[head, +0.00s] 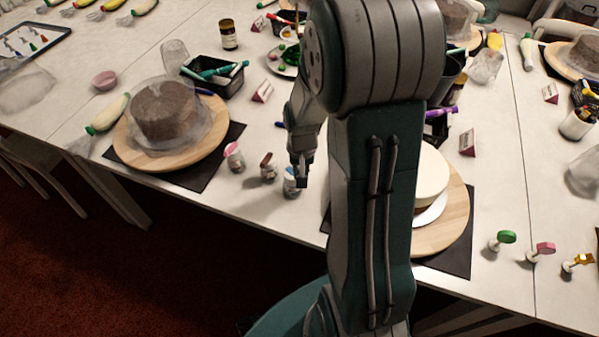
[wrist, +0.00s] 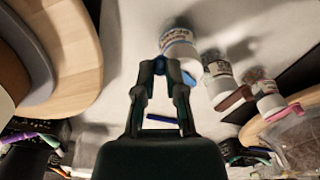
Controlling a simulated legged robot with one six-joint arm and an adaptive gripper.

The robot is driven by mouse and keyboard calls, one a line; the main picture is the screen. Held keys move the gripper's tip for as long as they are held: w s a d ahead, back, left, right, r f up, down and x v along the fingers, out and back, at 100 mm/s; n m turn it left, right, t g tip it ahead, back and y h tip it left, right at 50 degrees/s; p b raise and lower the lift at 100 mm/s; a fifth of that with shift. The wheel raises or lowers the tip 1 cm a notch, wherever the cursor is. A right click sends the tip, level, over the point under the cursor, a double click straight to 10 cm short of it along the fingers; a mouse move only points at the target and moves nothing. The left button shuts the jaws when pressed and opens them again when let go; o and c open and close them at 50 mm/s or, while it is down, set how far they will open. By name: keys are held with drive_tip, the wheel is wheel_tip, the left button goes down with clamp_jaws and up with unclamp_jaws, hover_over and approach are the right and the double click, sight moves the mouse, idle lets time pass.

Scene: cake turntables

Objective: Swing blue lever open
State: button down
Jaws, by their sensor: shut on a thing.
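A small white jar with a blue label (wrist: 180,45) stands on the white table; it also shows in the head view (head: 290,186). My gripper (wrist: 160,66) is at this jar, its fingertips closed together around a small blue piece, which I take for the blue lever. The fingers hide most of the lever, so its angle cannot be told. In the head view my gripper (head: 302,178) reaches down just right of the jar.
Beside it stand a brown-levered jar (wrist: 217,78) and a pink-levered jar (wrist: 264,90). A round wooden turntable (head: 207,155) with a wrapped brown cake is at left. Another turntable (head: 455,225) with a pale cake is at right, partly behind my arm. A blue pen (wrist: 163,118) lies nearby.

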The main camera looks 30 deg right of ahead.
drive_tip(key=shift+w+d+n, duration=0.55)
drive_tip(key=shift+w+n, duration=0.25)
drive_tip(key=shift+n, duration=1.85)
drive_tip(key=shift+w+d+n, duration=0.55)
drive_tip(key=shift+w+n, duration=0.3)
drive_tip(key=shift+n, duration=1.75)
drive_tip(key=shift+w+d+n, duration=0.55)
drive_tip(key=shift+w+n, duration=0.25)
drive_tip(key=shift+n, duration=1.85)
drive_tip(key=c, duration=0.7)
unclamp_jaws()
drive_tip(key=shift+w, duration=0.1)
drive_tip(key=shift+r, duration=0.1)
